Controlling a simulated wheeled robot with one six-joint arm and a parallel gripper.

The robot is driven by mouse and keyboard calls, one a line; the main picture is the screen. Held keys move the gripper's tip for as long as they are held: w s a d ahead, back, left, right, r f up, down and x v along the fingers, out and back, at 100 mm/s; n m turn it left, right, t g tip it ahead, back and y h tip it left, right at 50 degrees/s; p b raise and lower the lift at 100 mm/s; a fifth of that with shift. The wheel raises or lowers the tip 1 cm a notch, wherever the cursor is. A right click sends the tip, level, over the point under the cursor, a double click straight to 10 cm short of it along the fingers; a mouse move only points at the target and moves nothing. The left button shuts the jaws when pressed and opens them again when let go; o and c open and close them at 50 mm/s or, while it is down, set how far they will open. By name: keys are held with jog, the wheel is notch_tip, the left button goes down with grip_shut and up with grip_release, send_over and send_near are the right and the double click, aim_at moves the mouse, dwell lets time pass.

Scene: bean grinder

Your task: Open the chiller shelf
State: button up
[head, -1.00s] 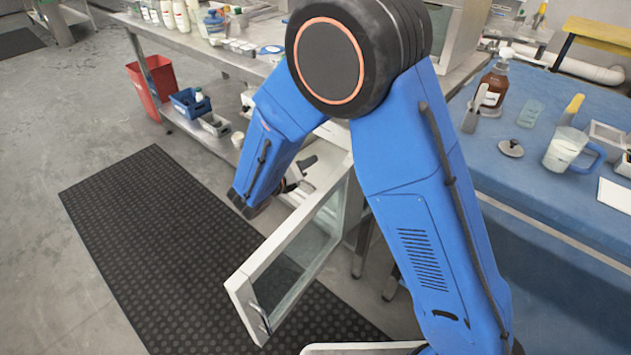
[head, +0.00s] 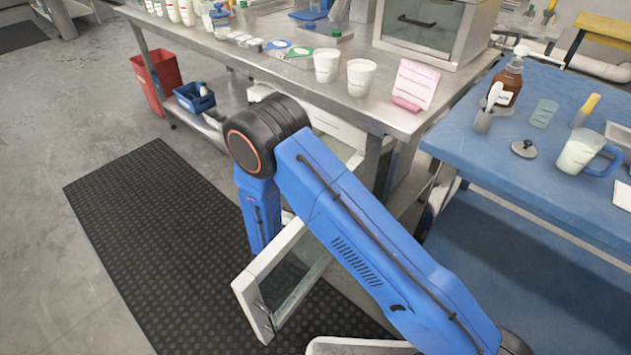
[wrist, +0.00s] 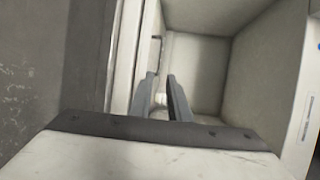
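The chiller is a white cabinet (head: 346,150) under the steel bench, largely hidden behind my arm in the head view. Its white-framed glass door (head: 250,287) stands swung open towards the front, with a handle on its outer edge. The wrist view looks into a pale, box-like interior (wrist: 195,62) with plain walls. My gripper (wrist: 161,78) points into it, its two grey fingers apart with a narrow gap. A small whitish patch shows between the fingers; I cannot tell what it is. No shelf can be made out clearly. In the head view my gripper is hidden.
The steel bench (head: 300,75) above holds cups, bottles and a pink card stand (head: 412,85). A blue table (head: 475,150) stands at right. A red bin (head: 153,80) and blue caddy (head: 193,99) are at left.

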jog(key=x, duration=1.7)
jog(key=shift+w, duration=0.1)
grip_shut()
